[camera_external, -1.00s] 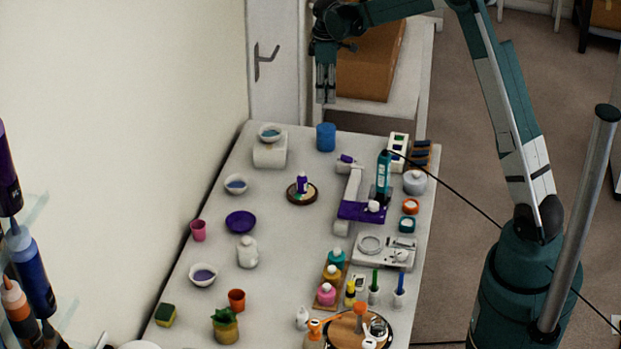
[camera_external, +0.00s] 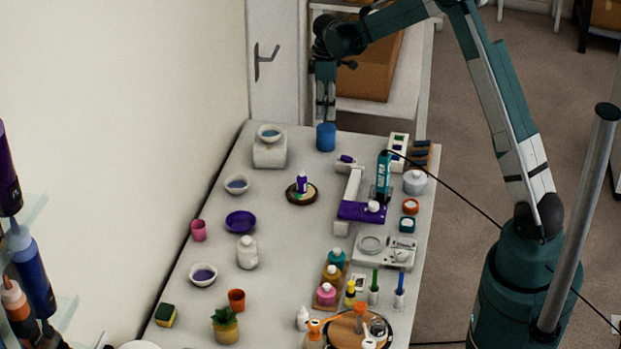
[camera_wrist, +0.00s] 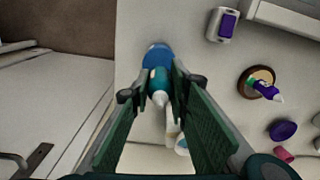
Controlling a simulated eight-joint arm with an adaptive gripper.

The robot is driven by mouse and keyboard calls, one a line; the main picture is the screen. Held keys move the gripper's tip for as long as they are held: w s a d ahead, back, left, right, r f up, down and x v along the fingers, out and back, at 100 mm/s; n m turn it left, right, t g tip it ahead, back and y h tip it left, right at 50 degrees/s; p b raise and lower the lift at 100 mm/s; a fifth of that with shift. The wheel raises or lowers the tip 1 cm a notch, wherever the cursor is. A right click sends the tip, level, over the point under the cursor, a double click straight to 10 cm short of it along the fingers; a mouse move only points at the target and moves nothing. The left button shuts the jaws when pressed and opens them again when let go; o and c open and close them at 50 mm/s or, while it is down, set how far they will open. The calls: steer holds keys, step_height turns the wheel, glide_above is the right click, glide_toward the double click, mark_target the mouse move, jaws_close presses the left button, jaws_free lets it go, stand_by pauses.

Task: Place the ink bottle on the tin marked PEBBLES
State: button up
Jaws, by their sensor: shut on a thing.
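My gripper (camera_external: 326,117) points down just above a blue tin (camera_external: 326,138) at the far end of the table. In the wrist view my gripper (camera_wrist: 158,90) is shut on a teal bottle with a pale tip (camera_wrist: 158,86), held upright between the fingers. I take it for the ink bottle. It is hardly visible in the external view. The blue tin also shows in the wrist view (camera_wrist: 157,54), right under the bottle and partly covered by it. I cannot read any marking on the tin, nor tell whether the bottle touches it.
A white block (camera_external: 269,154) with a bowl (camera_external: 269,133) on top stands left of the tin. A purple bottle (camera_external: 302,182) stands on a round coaster nearer.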

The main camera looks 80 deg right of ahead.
steer(key=shift+f, duration=0.1)
steer(key=shift+f, duration=1.85)
steer(key=shift+f, duration=0.1)
steer(key=o, duration=0.8)
step_height(320, 180, up, 12)
steer(key=shift+r, duration=0.15)
